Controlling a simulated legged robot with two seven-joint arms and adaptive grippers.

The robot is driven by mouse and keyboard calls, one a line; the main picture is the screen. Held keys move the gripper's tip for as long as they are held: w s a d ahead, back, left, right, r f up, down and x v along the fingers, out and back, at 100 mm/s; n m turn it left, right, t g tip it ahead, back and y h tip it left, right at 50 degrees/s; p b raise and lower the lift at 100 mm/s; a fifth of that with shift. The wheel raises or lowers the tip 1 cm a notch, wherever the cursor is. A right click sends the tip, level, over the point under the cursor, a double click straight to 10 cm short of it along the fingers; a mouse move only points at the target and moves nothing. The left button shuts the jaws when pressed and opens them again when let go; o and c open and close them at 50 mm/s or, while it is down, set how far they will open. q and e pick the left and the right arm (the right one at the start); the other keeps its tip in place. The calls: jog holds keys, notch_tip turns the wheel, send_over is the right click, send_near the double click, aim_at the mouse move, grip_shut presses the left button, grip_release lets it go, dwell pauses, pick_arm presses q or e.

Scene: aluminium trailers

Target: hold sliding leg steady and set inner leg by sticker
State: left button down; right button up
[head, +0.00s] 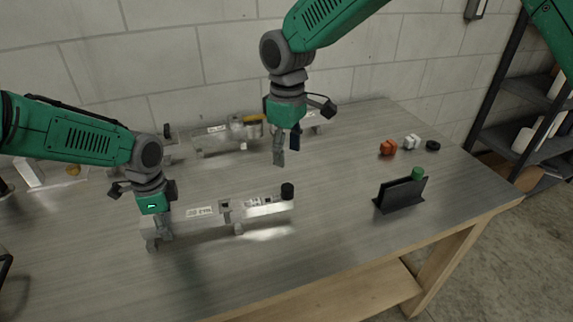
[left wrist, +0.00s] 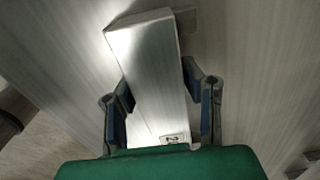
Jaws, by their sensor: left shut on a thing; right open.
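The sliding leg (head: 178,219), a silvery aluminium profile with a white label, lies along the front of the table. The inner leg (head: 262,207) extends from its right end, with small dark marks on top and a black cap (head: 288,191) at the far end. My left gripper (head: 158,240) is shut on the sliding leg near its left end. In the left wrist view the fingers (left wrist: 160,105) stand on both sides of the sliding leg (left wrist: 150,70). My right gripper (head: 279,158) is open and empty, above the table behind the inner leg.
A second aluminium assembly (head: 215,141) with a yellowish part lies at the back of the table. A black holder (head: 400,194) with a green-topped item stands at the right. Orange (head: 388,147), white (head: 411,141) and black (head: 433,145) small parts lie behind it. The middle right is clear.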

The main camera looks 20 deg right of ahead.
dwell(0.4)
pick_arm(q)
jog(key=c, duration=1)
grip_release()
jog(key=shift+o, duration=0.2)
